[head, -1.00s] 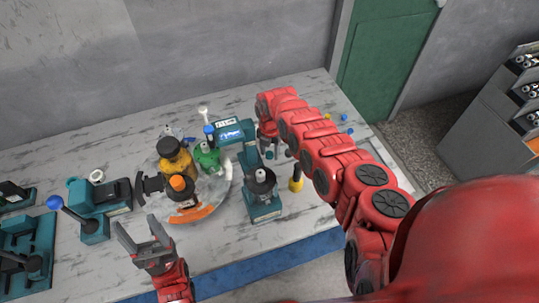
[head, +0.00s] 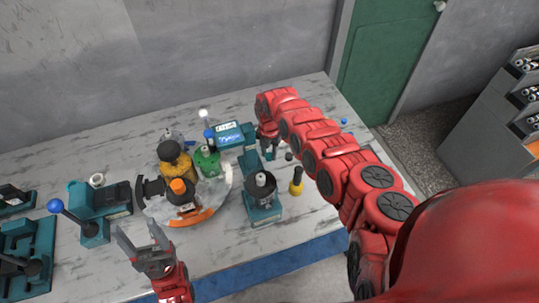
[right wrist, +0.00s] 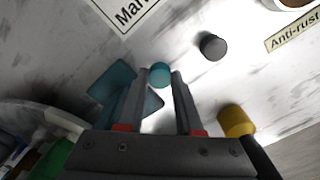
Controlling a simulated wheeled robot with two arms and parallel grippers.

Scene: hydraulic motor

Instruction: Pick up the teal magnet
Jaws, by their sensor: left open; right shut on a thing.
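The teal magnet (right wrist: 160,74) is a small round piece in the right wrist view. It sits between the fingertips of my right gripper (right wrist: 160,80), which is shut on it. The table surface is close behind it; I cannot tell whether it touches the table. In the head view my right gripper (head: 268,146) is behind the teal machine, partly hidden by my own arm, and the magnet is not clear there. My left gripper (head: 147,248) is open and empty over the front of the table, at the left.
A round tray (head: 211,215) with bottles is left of the machine. More teal equipment (head: 100,200) stands at the left.

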